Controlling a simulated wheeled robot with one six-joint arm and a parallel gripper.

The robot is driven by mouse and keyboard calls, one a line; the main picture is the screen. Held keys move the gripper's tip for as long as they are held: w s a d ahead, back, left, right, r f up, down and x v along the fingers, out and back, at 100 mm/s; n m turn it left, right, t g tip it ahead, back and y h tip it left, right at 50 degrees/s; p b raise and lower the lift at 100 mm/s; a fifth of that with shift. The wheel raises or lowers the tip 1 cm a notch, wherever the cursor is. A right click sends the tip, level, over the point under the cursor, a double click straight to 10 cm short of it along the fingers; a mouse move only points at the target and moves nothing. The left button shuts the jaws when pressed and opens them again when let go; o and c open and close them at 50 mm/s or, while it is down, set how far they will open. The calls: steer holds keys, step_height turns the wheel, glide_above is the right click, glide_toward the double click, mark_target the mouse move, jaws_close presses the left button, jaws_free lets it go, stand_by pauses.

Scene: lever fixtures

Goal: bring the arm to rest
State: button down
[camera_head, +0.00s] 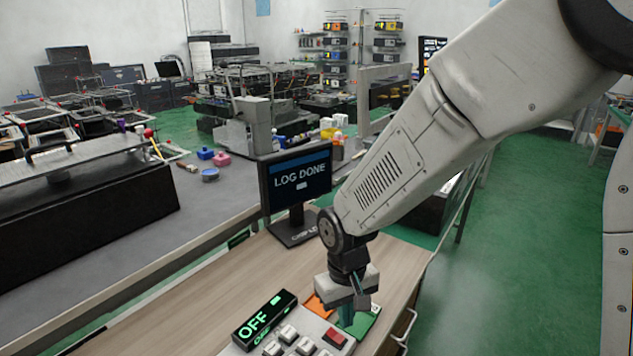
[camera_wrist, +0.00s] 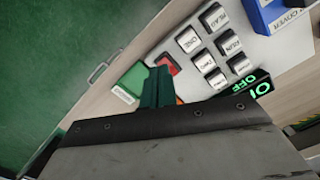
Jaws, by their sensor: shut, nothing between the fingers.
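My arm (camera_head: 400,170) reaches down from the upper right in the head view. My gripper (camera_head: 350,312) points down over the wooden bench, above the far right end of a button panel (camera_head: 235,350). In the wrist view my gripper (camera_wrist: 157,88) is shut and empty, its green fingers together. They are in front of the panel close to a red button (camera_wrist: 168,63) and a green plate (camera_wrist: 134,80). I cannot tell whether the fingertips touch the panel.
A monitor (camera_head: 297,178) reading "LOG DONE" stands behind my gripper. A display (camera_head: 258,318) reads "OFF". White keys (camera_wrist: 215,17) and a blue box (camera_wrist: 280,12) are on the panel. Green floor (camera_head: 500,230) at the right is clear.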

steer(key=s+d+r+m+t, duration=0.2)
steer(key=s+d+r+m, duration=0.2)
steer(key=s+d+r, duration=1.4)
step_height(320, 180, up, 2)
steer(key=shift+d+m, duration=0.3)
steer(key=shift+d, duration=0.65)
